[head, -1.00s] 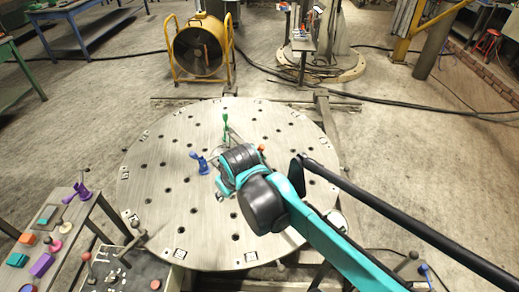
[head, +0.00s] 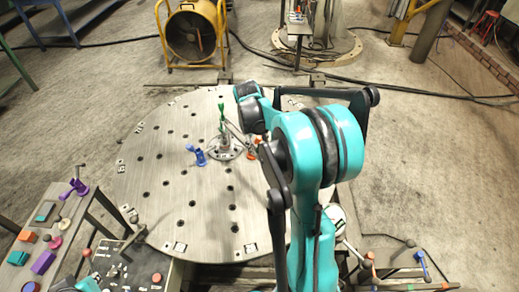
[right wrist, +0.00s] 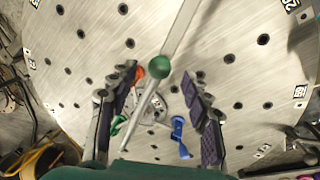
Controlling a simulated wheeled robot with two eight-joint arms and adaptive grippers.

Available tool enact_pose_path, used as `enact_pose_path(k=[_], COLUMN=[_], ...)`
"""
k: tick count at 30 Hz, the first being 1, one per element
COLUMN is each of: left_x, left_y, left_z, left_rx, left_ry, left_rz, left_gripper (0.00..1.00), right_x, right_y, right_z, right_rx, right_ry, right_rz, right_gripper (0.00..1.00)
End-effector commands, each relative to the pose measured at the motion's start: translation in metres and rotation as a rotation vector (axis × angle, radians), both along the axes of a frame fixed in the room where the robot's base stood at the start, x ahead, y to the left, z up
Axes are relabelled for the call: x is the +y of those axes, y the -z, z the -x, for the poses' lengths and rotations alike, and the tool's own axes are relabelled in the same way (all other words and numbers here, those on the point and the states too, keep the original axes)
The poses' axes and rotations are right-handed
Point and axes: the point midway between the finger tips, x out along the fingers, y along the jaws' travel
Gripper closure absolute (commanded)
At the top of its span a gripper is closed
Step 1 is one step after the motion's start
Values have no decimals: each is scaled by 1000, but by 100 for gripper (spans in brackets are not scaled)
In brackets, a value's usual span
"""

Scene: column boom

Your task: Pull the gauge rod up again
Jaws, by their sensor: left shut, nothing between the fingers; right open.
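In the right wrist view my right gripper (right wrist: 159,78) is open, with dark padded fingers on both sides of a green ball knob (right wrist: 160,67). A thin pale rod, apparently the gauge rod (right wrist: 142,105), runs from the knob down towards a round fitting on the plate. The fingers appear apart from it. In the head view the fitting (head: 224,152) stands on the round plate (head: 165,190), and my right arm hides its own fingers. My left gripper (head: 77,286) shows only as a teal and black part at the bottom left edge, away from the plate.
A side table (head: 62,215) with coloured pieces and a control panel (head: 130,270) stand at lower left. A yellow fan (head: 194,33) stands behind.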

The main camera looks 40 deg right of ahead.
Motion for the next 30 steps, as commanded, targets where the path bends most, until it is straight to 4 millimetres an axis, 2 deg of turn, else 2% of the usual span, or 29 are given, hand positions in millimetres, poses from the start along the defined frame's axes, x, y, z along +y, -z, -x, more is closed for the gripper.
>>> enact_pose_path(k=[1,6,17,21,23,27,30], left_x=[0,0,0,0,0,0,0], left_y=[5,10,10,10,10,9,2], left_z=[0,0,0,0,0,0,0], left_rx=[0,0,0,0,0,0,0], left_ry=[0,0,0,0,0,0,0], left_rz=[0,0,0,0,0,0,0], left_gripper=[100,100,100,100,100,100,100], right_x=[-2,-6,-6,-6,-6,-6,-6], right_y=[11,29,34,34,34,33,22], right_z=[0,-1,-1,-1,-1,-1,-1], right_rx=[0,-1,-1,-1,-1,-1,-1], right_ry=[1,1,1,1,1,1,1], right_rz=[0,0,0,0,0,0,0], right_gripper=[51,51,51,88,100,100,100])
